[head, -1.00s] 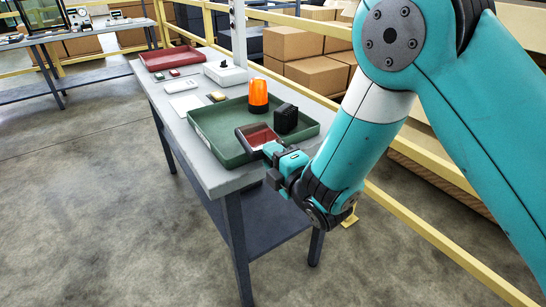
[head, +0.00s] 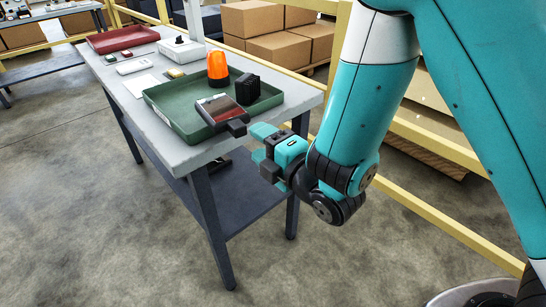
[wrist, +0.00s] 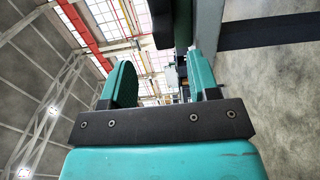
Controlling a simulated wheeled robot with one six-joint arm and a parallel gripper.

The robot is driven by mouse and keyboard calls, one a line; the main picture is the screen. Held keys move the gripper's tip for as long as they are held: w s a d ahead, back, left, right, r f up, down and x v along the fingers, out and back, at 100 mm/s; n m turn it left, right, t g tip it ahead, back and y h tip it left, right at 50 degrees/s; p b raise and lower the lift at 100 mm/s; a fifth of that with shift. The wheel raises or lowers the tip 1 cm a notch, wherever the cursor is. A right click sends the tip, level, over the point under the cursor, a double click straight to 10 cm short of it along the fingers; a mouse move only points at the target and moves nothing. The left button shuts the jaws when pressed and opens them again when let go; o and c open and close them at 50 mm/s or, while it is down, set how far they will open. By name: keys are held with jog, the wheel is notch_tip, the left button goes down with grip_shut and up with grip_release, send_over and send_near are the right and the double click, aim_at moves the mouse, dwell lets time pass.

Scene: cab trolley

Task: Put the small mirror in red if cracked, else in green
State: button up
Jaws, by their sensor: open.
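The small mirror (head: 220,108) has a dark frame and a reddish-brown face. It lies in the green tray (head: 187,130), tilted over the front right rim, with its dark stub (head: 236,127) sticking out past the rim. At this size I cannot tell whether its face is cracked. My gripper (head: 262,143) is open and empty, to the right of the mirror and apart from it. In the wrist view its two teal fingers (wrist: 162,85) are spread with nothing between them. The red tray (head: 124,40) stands at the far end of the table.
The green tray also holds an orange beacon (head: 218,68) and a black ribbed block (head: 247,88). A white box with a knob (head: 181,48) and several small items lie between the trays. A yellow rail (head: 430,151) runs behind the table. Floor in front is clear.

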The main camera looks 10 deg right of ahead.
jog(key=p+v, duration=0.3)
jog(key=shift+s+d+p, duration=0.15)
jog(key=shift+p, duration=0.2)
jog(key=shift+r, duration=0.1)
